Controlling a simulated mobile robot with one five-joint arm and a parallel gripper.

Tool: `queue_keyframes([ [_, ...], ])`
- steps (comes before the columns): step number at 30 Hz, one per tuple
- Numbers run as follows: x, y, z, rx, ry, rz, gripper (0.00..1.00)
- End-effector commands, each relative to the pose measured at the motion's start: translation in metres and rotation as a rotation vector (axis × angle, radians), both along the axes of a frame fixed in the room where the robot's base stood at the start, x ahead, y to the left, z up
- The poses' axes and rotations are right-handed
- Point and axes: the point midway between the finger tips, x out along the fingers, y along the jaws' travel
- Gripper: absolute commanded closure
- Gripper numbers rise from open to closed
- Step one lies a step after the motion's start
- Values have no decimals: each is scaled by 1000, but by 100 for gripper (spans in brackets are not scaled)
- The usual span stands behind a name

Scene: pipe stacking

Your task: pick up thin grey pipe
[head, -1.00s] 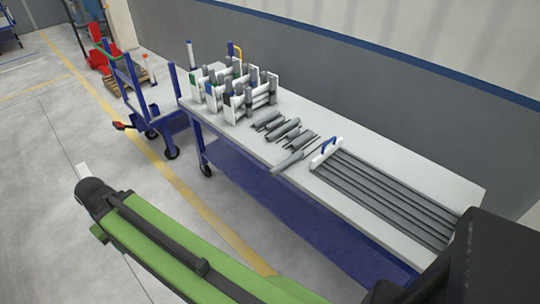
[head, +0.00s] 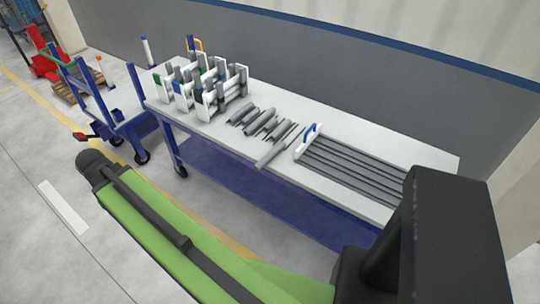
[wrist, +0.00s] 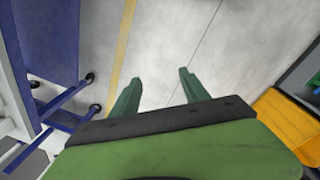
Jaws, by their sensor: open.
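Several grey pipes of differing thickness lie loose on the white table (head: 225,132), between the white racks and the long grooved tray. One grey pipe (head: 271,154) sticks out over the table's front edge. Among the loose ones, I cannot tell for sure which is the thin grey pipe. My gripper (wrist: 158,88) shows in the wrist view with its two green fingers apart and nothing between them. It points at bare floor, away from the pipes. In the head view my green arm lies in front of the table, and no fingers can be made out.
A blue cart (head: 120,120) stands left of the table. The floor in front is clear.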

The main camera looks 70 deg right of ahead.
Motion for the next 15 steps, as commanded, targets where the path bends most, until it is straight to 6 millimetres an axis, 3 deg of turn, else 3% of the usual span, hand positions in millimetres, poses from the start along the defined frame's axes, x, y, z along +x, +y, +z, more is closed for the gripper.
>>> queue_keyframes([
  [1,-13,-62,8,-37,8,67,47],
  [4,-54,-169,16,-114,51,263,47],
  [6,-94,-238,23,-162,102,399,47],
  [9,-161,-319,31,-207,192,575,47],
  [10,-180,-338,33,-214,219,623,47],
  [12,-222,-373,38,-226,277,717,47],
  [15,-265,-404,42,-227,335,813,47],
])
